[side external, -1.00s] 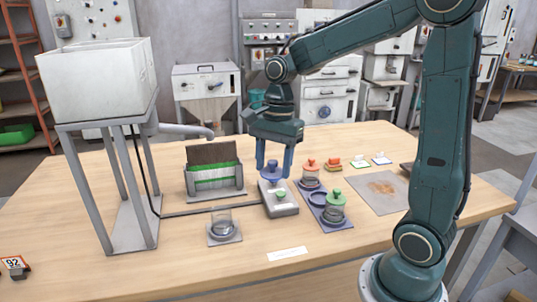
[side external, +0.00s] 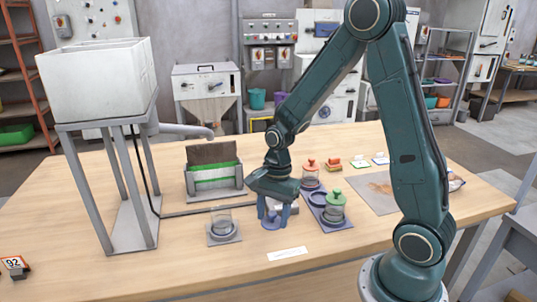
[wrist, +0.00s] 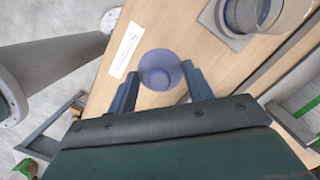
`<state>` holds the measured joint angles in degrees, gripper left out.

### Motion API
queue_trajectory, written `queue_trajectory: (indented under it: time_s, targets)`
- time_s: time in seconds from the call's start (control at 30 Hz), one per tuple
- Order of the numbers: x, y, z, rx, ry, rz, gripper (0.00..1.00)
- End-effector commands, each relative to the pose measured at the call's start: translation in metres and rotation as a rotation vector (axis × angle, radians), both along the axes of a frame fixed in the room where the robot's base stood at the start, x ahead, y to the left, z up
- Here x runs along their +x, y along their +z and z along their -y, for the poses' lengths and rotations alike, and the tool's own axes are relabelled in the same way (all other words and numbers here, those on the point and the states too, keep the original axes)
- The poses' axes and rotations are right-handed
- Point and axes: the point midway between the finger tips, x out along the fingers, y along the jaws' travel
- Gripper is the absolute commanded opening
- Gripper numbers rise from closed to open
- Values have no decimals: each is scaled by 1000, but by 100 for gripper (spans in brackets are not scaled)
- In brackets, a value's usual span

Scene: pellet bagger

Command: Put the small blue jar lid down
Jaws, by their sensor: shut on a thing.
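The small blue jar lid (side external: 270,223) is between the fingers of my gripper (side external: 273,210), low over the bare table in front of the scale. In the wrist view the lid (wrist: 160,66) is a round bluish shape between the two fingertips of my gripper (wrist: 161,80). My gripper is shut on it. I cannot tell whether the lid touches the tabletop. The fingers and hand hide part of it in the side view.
An open glass jar (side external: 221,221) stands on a grey pad to the left. A jar with a green lid (side external: 335,207) and one with a red lid (side external: 311,175) stand right, by a blue-grey tray (side external: 318,213). A white label (side external: 287,253) lies in front. The scale (side external: 290,204) is partly hidden.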

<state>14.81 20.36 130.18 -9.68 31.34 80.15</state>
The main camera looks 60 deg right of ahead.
Motion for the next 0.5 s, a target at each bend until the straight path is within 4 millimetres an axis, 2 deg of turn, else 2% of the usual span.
queue_trajectory:
  time_s: [0.1, 0.5]
  targets:
    - [0, -10, 0, 1, 0, -2, 29]
    - [0, -20, 0, 1, -1, -2, 29]
